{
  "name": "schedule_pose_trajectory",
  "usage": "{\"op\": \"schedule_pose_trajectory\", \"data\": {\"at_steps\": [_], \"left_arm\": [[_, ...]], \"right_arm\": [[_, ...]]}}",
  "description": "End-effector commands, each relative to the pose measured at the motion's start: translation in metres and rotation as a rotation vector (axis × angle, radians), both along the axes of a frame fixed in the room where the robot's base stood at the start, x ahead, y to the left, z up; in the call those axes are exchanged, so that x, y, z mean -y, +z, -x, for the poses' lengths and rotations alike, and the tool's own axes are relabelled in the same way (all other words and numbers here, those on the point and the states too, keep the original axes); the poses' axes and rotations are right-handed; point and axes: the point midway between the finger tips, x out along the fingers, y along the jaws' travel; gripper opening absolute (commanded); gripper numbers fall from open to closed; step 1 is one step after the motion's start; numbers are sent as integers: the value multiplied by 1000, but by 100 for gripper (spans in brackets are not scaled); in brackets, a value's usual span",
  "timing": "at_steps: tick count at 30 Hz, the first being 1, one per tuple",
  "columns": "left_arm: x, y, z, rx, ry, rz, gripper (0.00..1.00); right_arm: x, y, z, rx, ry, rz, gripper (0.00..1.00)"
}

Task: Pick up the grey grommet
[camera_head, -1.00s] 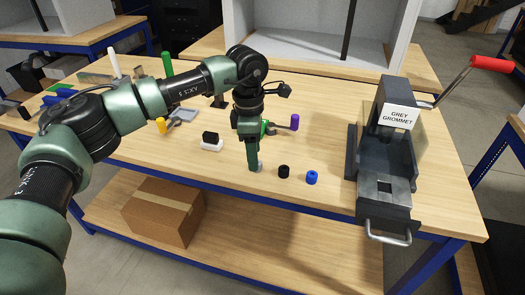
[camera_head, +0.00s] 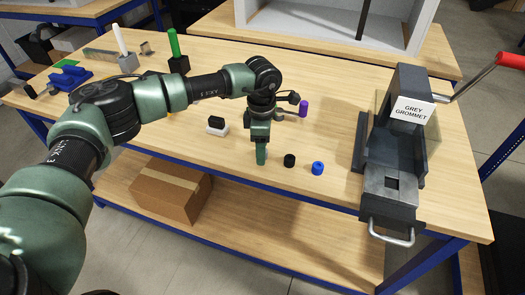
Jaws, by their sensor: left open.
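My left gripper (camera_head: 261,152) points down at the table near its front edge, with its fingertips at about the height of the grommets. It is open, though its fingers line up in the head view and the gap does not show. The grey grommet is not visible now; the gripper covers the place where it showed earlier. A black grommet (camera_head: 289,160) and a blue grommet (camera_head: 317,168) stand just right of the gripper, apart from it. My right gripper is not in view.
A dark press (camera_head: 396,140) labelled "GREY GROMMET", with a red-handled lever (camera_head: 510,61), stands at the right. A black-and-white block (camera_head: 216,126) and a purple-handled tool (camera_head: 303,108) lie near the gripper. A cardboard box (camera_head: 170,190) is on the lower shelf.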

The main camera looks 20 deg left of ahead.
Motion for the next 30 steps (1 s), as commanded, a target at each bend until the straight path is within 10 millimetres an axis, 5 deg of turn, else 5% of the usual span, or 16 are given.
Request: {"op": "schedule_pose_trajectory", "data": {"at_steps": [4, 10, 23, 30], "left_arm": [[0, 0, 0, 0, 0, 0, 54], [0, 0, 0, 0, 0, 0, 1], [0, 6, -1, 2, 0, 1, 0], [0, 41, -2, 7, 0, 2, 0]], "right_arm": [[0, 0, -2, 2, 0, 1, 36], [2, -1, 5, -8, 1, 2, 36], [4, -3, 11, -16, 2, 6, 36], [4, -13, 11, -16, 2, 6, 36]]}}
